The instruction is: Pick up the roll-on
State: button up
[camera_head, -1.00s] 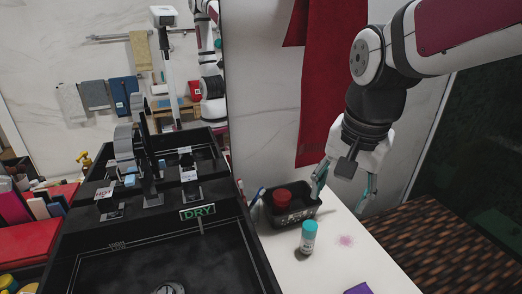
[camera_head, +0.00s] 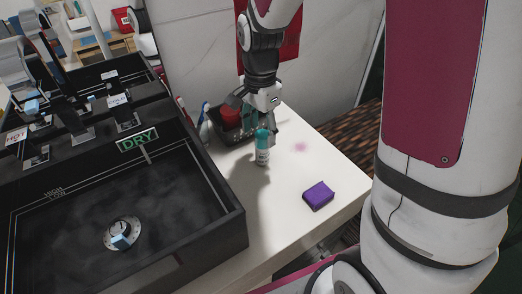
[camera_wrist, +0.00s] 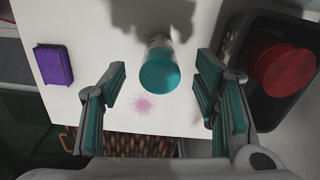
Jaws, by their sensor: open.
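The roll-on (camera_head: 262,155) is a small white bottle with a teal cap, standing upright on the white counter. In the wrist view its teal cap (camera_wrist: 160,74) shows from above, a little beyond the fingertips and between their lines. My gripper (camera_head: 260,117) is just above and behind the roll-on in the head view, pointing down. In the wrist view my gripper (camera_wrist: 158,88) has its two teal-padded fingers wide apart, with nothing between them touching the pads.
A black basket (camera_wrist: 243,42) with a red round item (camera_wrist: 285,68) stands close to the right finger in the wrist view. A purple sponge (camera_head: 318,195) lies on the counter (camera_head: 285,225). The black sink (camera_head: 228,205) is to the left. A pink stain (camera_head: 300,147) marks the counter.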

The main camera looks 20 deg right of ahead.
aim_at(263, 146)
jog(key=shift+w+d+f+b, duration=0.1)
jog(key=shift+f+b, duration=0.1)
jog(key=shift+f, duration=0.9)
jog(key=shift+s+d+f+b, duration=0.1)
jog(key=shift+f+b, duration=0.1)
jog(key=shift+f, duration=0.9)
jog(key=shift+w+d+f+b, duration=0.1)
jog(key=shift+f+b, duration=0.1)
jog(key=shift+f, duration=0.9)
jog(key=c, duration=1.3)
